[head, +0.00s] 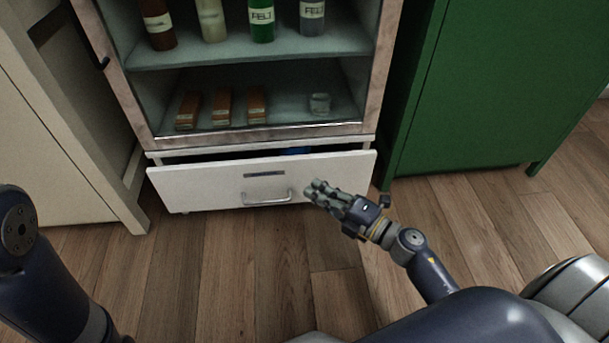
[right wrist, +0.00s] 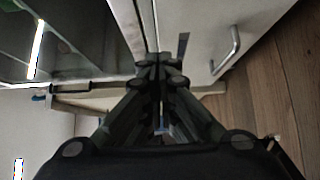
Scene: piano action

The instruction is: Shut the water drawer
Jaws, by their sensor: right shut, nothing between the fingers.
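The water drawer (head: 215,190) is a white drawer at the bottom of the glass-fronted cabinet. It stands partly open, with a dark gap above its front and something blue (head: 297,151) inside. Its front carries a dark label (head: 264,174) and a metal handle (head: 267,199). In the right wrist view the handle (right wrist: 228,50) shows at upper right. My right gripper (head: 314,188) is shut and empty, at the right part of the drawer front, right of the handle. I cannot tell if it touches the front. Its fingers (right wrist: 158,62) meet in the right wrist view. My left gripper is out of view.
The cabinet shelves (head: 245,50) above hold several bottles, small brown boxes (head: 222,106) and a clear block (head: 319,104). A green cabinet (head: 470,90) stands at right, a cream one (head: 60,130) at left. The wooden floor (head: 230,270) before the drawer is clear.

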